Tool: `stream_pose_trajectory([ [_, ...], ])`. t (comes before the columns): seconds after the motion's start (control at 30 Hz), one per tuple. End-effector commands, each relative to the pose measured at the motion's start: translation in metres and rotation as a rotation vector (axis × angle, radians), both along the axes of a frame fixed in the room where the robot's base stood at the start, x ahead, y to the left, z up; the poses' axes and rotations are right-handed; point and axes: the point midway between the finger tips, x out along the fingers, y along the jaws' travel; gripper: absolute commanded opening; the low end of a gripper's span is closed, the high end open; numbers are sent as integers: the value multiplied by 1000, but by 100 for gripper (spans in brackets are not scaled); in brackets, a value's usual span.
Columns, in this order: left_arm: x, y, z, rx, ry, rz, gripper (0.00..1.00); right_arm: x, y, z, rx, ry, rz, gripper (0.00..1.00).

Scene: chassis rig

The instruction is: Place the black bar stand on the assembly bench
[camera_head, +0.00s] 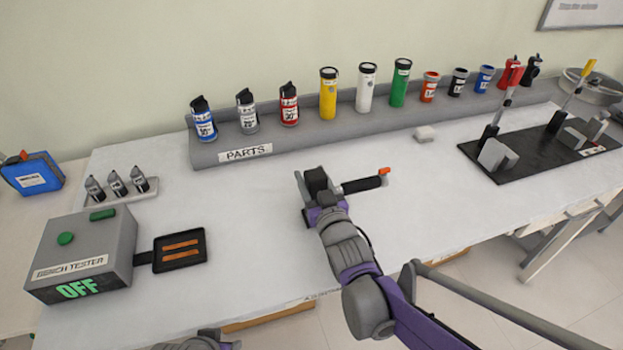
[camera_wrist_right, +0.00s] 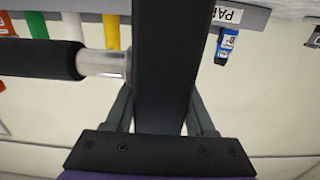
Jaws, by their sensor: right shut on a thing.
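My right gripper (camera_head: 318,190) is shut on a black bar, which I take to be the black bar stand (camera_wrist_right: 168,65). In the head view the black stand (camera_head: 362,185) lies above the bench's middle, with a dark arm to the right and an orange tip. In the right wrist view the bar stands between the fingers, and a black grip on a clear or silvery shaft juts left. Whether it touches the bench is hard to tell. The white assembly bench (camera_head: 260,215) spreads below it. My left gripper is not in view; a grey piece of my arm shows at the bottom edge.
A grey parts rack (camera_head: 222,152) with several bottles and cylinders runs along the back. A bench tester (camera_head: 88,255) reading OFF, with a small black tray (camera_head: 158,263), stands at left. A black clamp plate (camera_head: 540,160) lies at right. White bench surface around my right gripper is clear.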

Motion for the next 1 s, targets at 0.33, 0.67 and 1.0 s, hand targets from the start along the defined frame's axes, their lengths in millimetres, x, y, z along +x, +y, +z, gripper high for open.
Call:
stream_pose_trajectory([
  [0.33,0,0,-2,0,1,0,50,0,0,-3,0,0,0,75],
  [0.67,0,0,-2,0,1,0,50,0,0,-3,0,0,0,85],
  [1.0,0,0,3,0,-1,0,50,-41,-14,1,-1,0,-1,85],
])
